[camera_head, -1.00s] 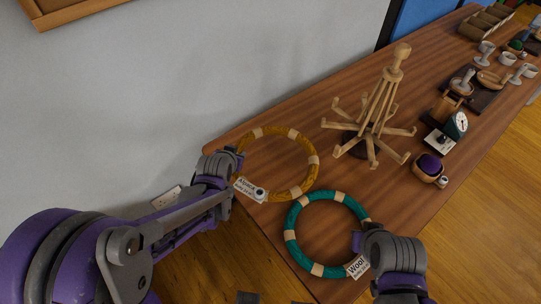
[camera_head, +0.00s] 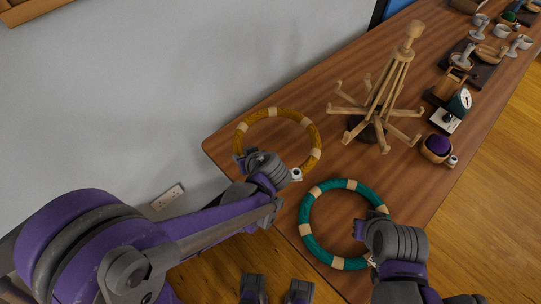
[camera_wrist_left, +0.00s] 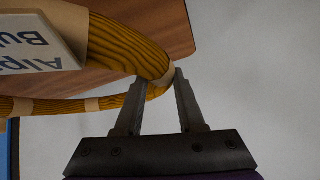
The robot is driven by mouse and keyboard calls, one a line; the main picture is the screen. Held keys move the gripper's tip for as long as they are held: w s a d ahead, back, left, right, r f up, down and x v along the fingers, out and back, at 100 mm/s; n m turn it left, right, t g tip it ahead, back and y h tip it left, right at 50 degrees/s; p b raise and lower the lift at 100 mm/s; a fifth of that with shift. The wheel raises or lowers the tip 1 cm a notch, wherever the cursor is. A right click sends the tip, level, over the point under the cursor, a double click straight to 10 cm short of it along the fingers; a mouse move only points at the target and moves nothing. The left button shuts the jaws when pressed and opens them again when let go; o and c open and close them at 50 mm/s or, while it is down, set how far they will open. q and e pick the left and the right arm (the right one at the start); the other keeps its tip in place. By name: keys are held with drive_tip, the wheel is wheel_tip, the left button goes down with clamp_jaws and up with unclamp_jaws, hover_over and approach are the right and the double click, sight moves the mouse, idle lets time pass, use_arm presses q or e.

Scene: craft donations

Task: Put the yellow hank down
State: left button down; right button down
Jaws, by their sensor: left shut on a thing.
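The yellow hank (camera_head: 314,135) is a ring with pale bands over the table's back left part. My left gripper (camera_head: 240,159) is shut on its left side; the arm hides its lower left part. In the left wrist view, the hank (camera_wrist_left: 120,45) runs to the two fingertips (camera_wrist_left: 160,82), and its white label (camera_wrist_left: 40,38) shows close by. I cannot tell whether the hank touches the table. A teal hank (camera_head: 304,215) is nearer me. My right gripper (camera_head: 360,237) is at its right side; its fingers are mostly hidden.
A wooden stand (camera_head: 386,90) with several arms rises right of the yellow hank. The wooden table (camera_head: 235,138) has its left corner beside the hank, near the wall. A purple ball in a bowl (camera_head: 437,146), a dial device (camera_head: 459,103) and cups (camera_head: 499,32) stand farther right.

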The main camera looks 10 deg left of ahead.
use_arm(q)
drive_tip(key=shift+s+a+r+n+g+y, duration=0.1)
drive_tip(key=shift+s+r+n+g+y, duration=0.45)
drive_tip(key=shift+r+n+g, duration=0.35)
drive_tip(key=shift+f+n, duration=0.15)
drive_tip(key=shift+n, duration=0.15)
wheel_tip(320, 180, down, 10)
drive_tip(key=shift+a+r+b, duration=0.1)
drive_tip(key=shift+r+b, duration=0.15)
drive_tip(key=shift+b, duration=0.8)
drive_tip(key=c, duration=0.5)
unclamp_jaws()
drive_tip(key=p+v, duration=0.1)
drive_tip(key=v, duration=1.1)
drive_tip(key=s+a+r+m+h, duration=0.1)
drive_tip(key=s+a+m+h, duration=0.1)
drive_tip(key=s+a+m, duration=0.1)
drive_tip(key=s+a+r+m+h, duration=0.1)
drive_tip(key=s+a+m+h, duration=0.1)
drive_tip(key=s+m, duration=0.1)
drive_tip(key=s+a+r+m+h, duration=0.1)
drive_tip(key=s+a+m+h, duration=0.1)
drive_tip(key=s, duration=0.3)
drive_tip(key=shift+a+m+h, duration=0.4)
drive_tip(key=shift+a+h, duration=0.15)
drive_tip(key=shift+a, duration=0.25)
